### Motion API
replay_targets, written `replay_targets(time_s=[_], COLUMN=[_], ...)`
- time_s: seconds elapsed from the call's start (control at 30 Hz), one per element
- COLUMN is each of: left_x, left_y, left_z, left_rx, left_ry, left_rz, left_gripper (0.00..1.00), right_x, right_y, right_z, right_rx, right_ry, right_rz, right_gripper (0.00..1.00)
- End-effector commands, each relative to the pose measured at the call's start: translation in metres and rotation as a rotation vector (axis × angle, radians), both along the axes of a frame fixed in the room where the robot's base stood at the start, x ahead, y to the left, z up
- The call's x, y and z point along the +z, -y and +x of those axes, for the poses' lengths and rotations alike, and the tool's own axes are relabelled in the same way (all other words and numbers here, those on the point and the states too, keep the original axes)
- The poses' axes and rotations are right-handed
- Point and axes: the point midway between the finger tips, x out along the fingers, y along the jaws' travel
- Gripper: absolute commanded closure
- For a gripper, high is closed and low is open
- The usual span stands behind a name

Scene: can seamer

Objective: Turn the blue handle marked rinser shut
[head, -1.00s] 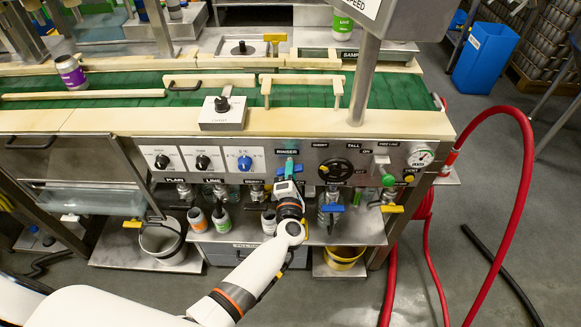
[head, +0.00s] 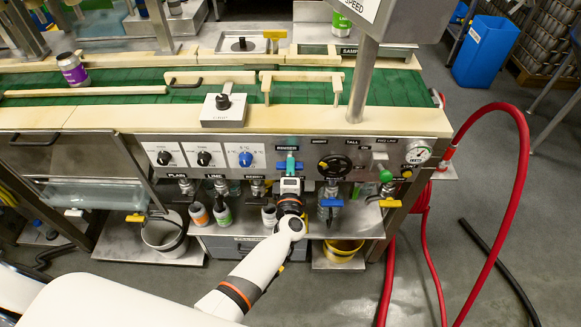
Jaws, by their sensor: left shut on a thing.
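The blue handle (head: 290,164) sits on the steel front panel, under the black label RINSER (head: 287,142). A bar of it appears to lie crosswise, left to right, with a short upright part at its middle. My left gripper (head: 290,180) reaches up from below and is shut on the blue handle. The gripper body hides the handle's lower part, so its exact angle is hard to tell. My right gripper is not in view.
Right of the handle are a black handwheel (head: 335,166), a green knob (head: 385,175) and a pressure gauge (head: 418,153). To its left is a blue dial (head: 245,159). Below stand small cans and a yellow bucket (head: 343,250). A red hose (head: 520,170) loops at right.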

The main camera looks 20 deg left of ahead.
Motion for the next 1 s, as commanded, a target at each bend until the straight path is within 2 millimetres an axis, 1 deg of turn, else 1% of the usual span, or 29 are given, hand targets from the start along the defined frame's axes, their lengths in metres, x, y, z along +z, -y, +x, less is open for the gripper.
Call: replay_targets(time_s=[0.1, 0.13, 0.23, 0.27, 0.53, 0.63, 0.77, 1.0], left_x=[-0.002, -0.002, -0.002, -0.002, -0.001, -0.001, -0.002, -0.004], left_y=[0.000, 0.000, 0.000, 0.000, 0.000, 0.002, 0.007, 0.022], left_z=[-0.001, -0.001, -0.001, -0.001, -0.001, -0.007, -0.028, -0.078], left_rx=[-0.001, -0.001, -0.001, -0.001, -0.001, -0.001, 0.000, 0.000], left_ry=[-0.005, -0.005, -0.004, -0.004, -0.001, -0.002, -0.003, -0.005], left_rz=[0.003, 0.003, 0.002, 0.002, 0.001, -0.001, -0.003, -0.002], left_gripper=[1.00, 0.85, 0.69, 0.67, 0.67, 0.67, 0.67, 0.67], right_x=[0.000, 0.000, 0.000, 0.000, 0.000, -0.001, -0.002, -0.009], right_y=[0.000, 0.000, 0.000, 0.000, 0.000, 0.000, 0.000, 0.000], right_z=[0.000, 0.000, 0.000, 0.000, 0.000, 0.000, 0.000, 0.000], right_rx=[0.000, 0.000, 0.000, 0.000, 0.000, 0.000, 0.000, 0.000], right_ry=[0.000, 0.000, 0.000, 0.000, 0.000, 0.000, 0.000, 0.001], right_rz=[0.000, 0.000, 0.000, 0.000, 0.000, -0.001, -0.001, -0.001], right_gripper=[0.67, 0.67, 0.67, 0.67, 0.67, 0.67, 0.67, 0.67])
